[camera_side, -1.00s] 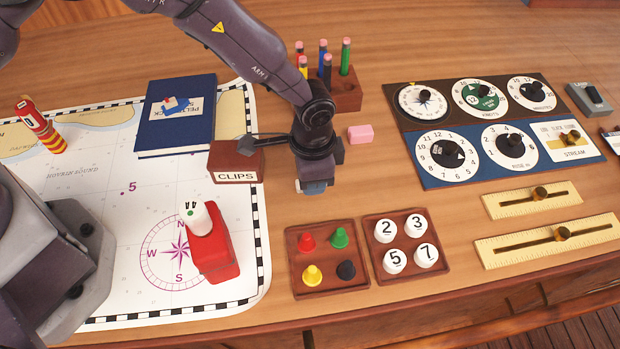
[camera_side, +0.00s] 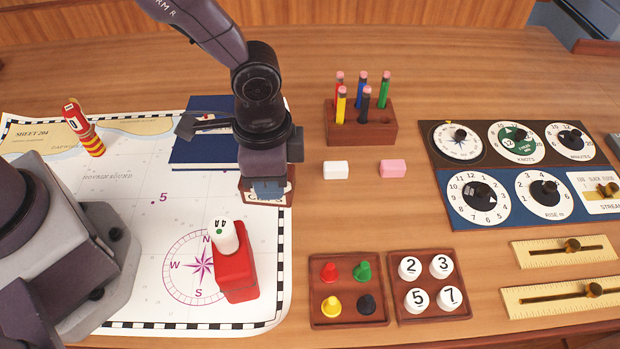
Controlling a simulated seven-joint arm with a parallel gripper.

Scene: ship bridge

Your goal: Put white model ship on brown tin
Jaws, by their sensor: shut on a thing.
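The brown tin (camera_side: 256,197) stands at the chart's right edge, its white label mostly covered by my gripper. My gripper (camera_side: 268,190) points down at the tin, with its blue-grey fingertips in front of or over it. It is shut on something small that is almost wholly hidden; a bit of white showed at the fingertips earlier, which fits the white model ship. No white ship shows elsewhere. I cannot tell whether the held thing touches the tin.
A blue book (camera_side: 205,152) lies behind the tin. A red block with a white cylinder (camera_side: 237,272) stands in front. To the right are a white eraser (camera_side: 335,169), a pink eraser (camera_side: 393,168), a pencil block (camera_side: 375,128) and peg trays (camera_side: 349,318). Wood between is clear.

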